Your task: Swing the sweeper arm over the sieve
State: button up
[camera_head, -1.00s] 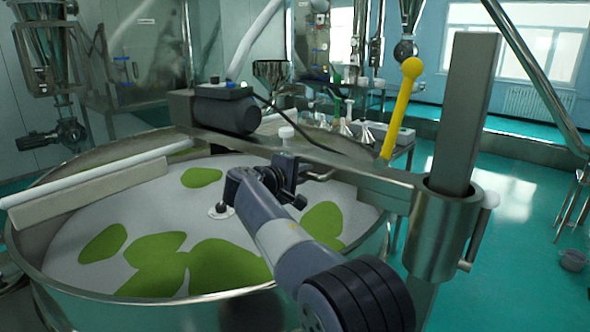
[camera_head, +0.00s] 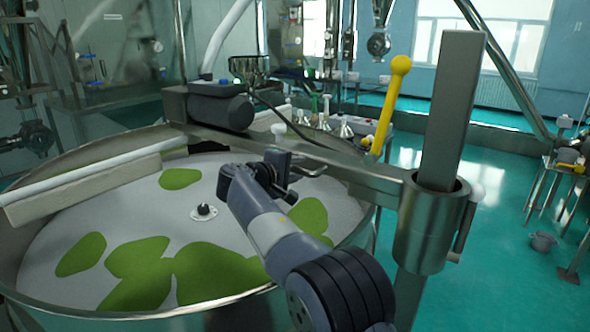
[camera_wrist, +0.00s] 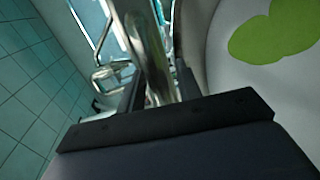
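The sweeper arm (camera_head: 355,172) is a flat steel beam running from a sleeve on an upright post at right to a dark motor (camera_head: 222,108) over the sieve. A white roller with a beige scraper bar (camera_head: 85,188) extends from it at left. The round sieve (camera_head: 135,312) has a pale screen with green patches. My gripper (camera_head: 287,176) is at the small metal handle (camera_head: 314,167) near the beam's middle. In the wrist view, the bright handle bar (camera_wrist: 157,75) lies between its dark fingers, which look closed on it. The exact contact is hidden.
A yellow-knobbed lever (camera_head: 391,105) rises behind the beam. The upright post (camera_head: 452,110) and its sleeve stand at right. A bench with glass flasks (camera_head: 345,128) is behind the sieve. Green floor at right is open, with a bucket (camera_head: 543,241) and a steel stand.

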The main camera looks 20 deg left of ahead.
jog(key=shift+o, duration=0.2)
jog(key=b+v, duration=0.2)
jog(key=v, duration=0.9)
jog(key=shift+w+f, duration=0.1)
jog(key=shift+w, duration=0.05)
jog(key=p+x, duration=0.2)
jog(key=x, duration=0.8)
jog(key=shift+w+d, duration=0.25)
jog(key=shift+w, duration=0.1)
jog(key=shift+s+a, duration=0.15)
jog(key=shift+a, duration=0.05)
jog(key=shift+s+d, duration=0.2)
jog(key=shift+a, duration=0.15)
